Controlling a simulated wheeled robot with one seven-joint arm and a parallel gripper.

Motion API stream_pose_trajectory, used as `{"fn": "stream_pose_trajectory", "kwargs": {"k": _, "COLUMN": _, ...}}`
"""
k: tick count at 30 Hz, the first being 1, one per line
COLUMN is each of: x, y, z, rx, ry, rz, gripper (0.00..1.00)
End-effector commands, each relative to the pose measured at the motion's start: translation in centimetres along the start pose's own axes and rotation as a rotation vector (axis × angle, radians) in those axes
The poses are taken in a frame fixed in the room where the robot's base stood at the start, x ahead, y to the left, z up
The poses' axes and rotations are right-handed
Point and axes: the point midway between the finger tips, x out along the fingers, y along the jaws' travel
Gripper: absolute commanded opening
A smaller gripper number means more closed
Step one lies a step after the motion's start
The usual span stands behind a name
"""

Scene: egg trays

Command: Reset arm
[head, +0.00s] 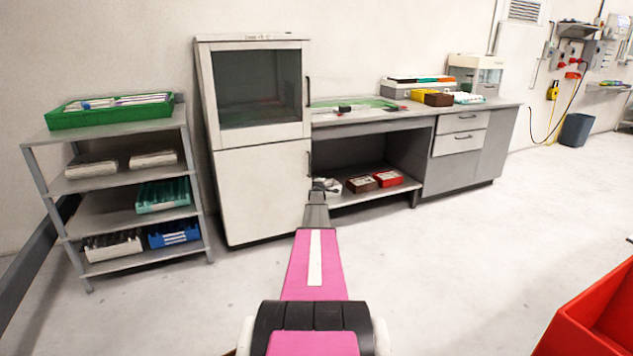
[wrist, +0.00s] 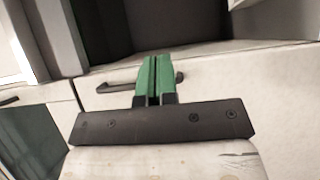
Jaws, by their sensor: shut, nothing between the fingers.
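My gripper (wrist: 154,62) shows in the wrist view with its two green fingers pressed together and nothing between them. Behind the fingers are pale cabinet panels and a dark handle (wrist: 115,87); the gap to them is hard to judge. In the head view my pink arm (head: 310,268) reaches straight forward, low over the floor, toward the workbench and the white cabinet. Its far end is small there, and the fingers cannot be made out.
A white cabinet (head: 258,186) with a dark window stands ahead, beside a grey workbench (head: 455,112). A shelf rack (head: 110,210) with a green tray (head: 70,119) on top stands left. A red container (head: 560,335) is at the lower right. Open floor lies between.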

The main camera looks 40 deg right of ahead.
Motion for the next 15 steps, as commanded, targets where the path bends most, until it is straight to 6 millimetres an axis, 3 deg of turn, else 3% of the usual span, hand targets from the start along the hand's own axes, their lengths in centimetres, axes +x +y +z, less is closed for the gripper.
{"fn": "stream_pose_trajectory", "kwargs": {"k": 6, "x": -1.4, "y": 0.1, "z": 3.2, "rx": 0.0, "ry": -0.002, "rz": 0.001, "gripper": 0.0}}
{"fn": "stream_pose_trajectory", "kwargs": {"k": 15, "x": -1.8, "y": 0.1, "z": 4.5, "rx": 0.001, "ry": -0.002, "rz": 0.001, "gripper": 0.0}}
